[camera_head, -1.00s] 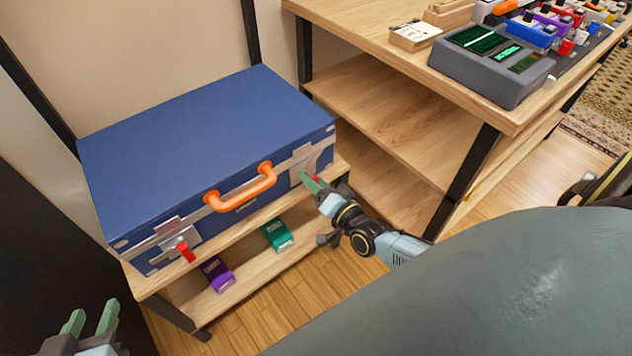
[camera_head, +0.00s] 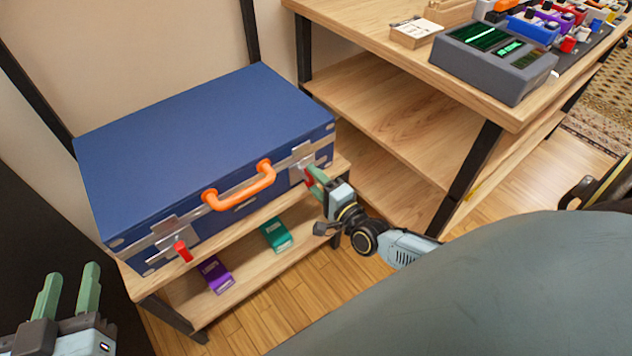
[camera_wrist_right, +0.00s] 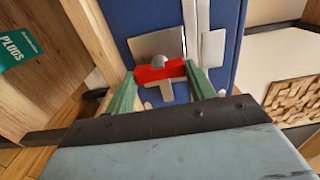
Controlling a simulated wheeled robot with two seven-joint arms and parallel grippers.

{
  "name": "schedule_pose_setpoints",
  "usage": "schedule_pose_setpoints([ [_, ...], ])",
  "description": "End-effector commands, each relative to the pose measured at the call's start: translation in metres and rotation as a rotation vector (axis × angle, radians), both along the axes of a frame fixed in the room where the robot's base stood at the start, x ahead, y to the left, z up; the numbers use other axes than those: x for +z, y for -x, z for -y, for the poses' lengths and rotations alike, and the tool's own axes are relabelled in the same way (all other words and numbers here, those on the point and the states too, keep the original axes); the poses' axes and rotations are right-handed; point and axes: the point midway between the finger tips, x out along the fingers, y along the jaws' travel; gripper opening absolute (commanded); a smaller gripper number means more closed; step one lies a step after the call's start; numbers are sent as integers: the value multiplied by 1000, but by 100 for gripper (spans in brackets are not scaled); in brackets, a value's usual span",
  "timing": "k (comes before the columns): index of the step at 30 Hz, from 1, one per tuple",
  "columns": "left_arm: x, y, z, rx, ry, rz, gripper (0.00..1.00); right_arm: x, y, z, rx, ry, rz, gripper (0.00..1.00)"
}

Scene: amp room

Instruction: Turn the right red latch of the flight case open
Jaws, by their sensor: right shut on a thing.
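The blue flight case (camera_head: 200,140) lies closed on a wooden shelf, with an orange handle (camera_head: 240,190) on its front. Its left red latch (camera_head: 182,251) hangs at the front left. My right gripper (camera_head: 314,180) is at the case's front right corner, and its green fingers partly hide the right red latch (camera_head: 308,177) there. In the right wrist view, the right red latch (camera_wrist_right: 161,72) lies crosswise between the two fingertips of my right gripper (camera_wrist_right: 162,82), which is shut on it. My left gripper (camera_head: 68,290) is open and empty at the lower left, away from the case.
A purple box (camera_head: 215,274) and a teal box (camera_head: 276,235) sit on the lower shelf (camera_head: 195,310). A wooden bench (camera_head: 395,70) with a grey device (camera_head: 495,62) stands at the right, close to my right arm. Wooden floor shows below the shelf.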

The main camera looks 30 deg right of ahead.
Motion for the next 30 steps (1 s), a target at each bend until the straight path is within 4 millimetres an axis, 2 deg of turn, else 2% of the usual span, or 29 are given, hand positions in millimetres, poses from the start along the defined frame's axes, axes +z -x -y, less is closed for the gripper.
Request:
schedule_pose_setpoints([
  [16, 3, -1, 1, -1, 5, 19, 36, -1, 1, -1, 1, -29, -4, 32],
  [17, 3, -1, 1, -1, 5, 19, 36, -1, 1, -1, 1, -29, -4, 56],
  [21, 3, -1, 1, -1, 5, 19, 36, -1, 1, 0, 1, -28, -4, 74],
  [30, 3, -1, 1, -1, 5, 18, 36, -1, 0, 0, 0, -26, -3, 76],
])
